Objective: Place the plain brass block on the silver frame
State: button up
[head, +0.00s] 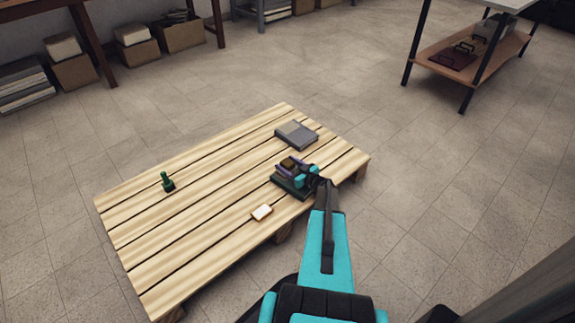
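A flat grey piece (296,134), which looks like the silver frame, lies near the pallet's far right corner. My gripper (301,174) is at the right part of the pallet, over a dark green base with purple parts (288,177). A small pale block with brownish sides (262,212) lies nearer the pallet's front edge, apart from my gripper.
The slatted wooden pallet (200,220) is mostly bare at its left and middle. A small dark green upright object (167,182) stands on its left part. Boxes (75,72) line the back wall, and a shelf table (462,58) stands far right. The tiled floor around is clear.

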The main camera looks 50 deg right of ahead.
jog(key=shift+r, duration=0.15)
jog(key=shift+s+r, duration=0.15)
jog(key=shift+s, duration=0.5)
jog(key=s+p, duration=0.1)
jog(key=s, duration=0.2)
jog(key=s+r+p, duration=0.1)
jog(key=s, duration=0.3)
jog(key=s+a, duration=0.1)
jog(key=s, duration=0.2)
jog(key=shift+s+r+p, duration=0.2)
jog(key=shift+s+p, duration=0.1)
jog(key=shift+p, duration=0.1)
jog(key=shift+w, duration=0.1)
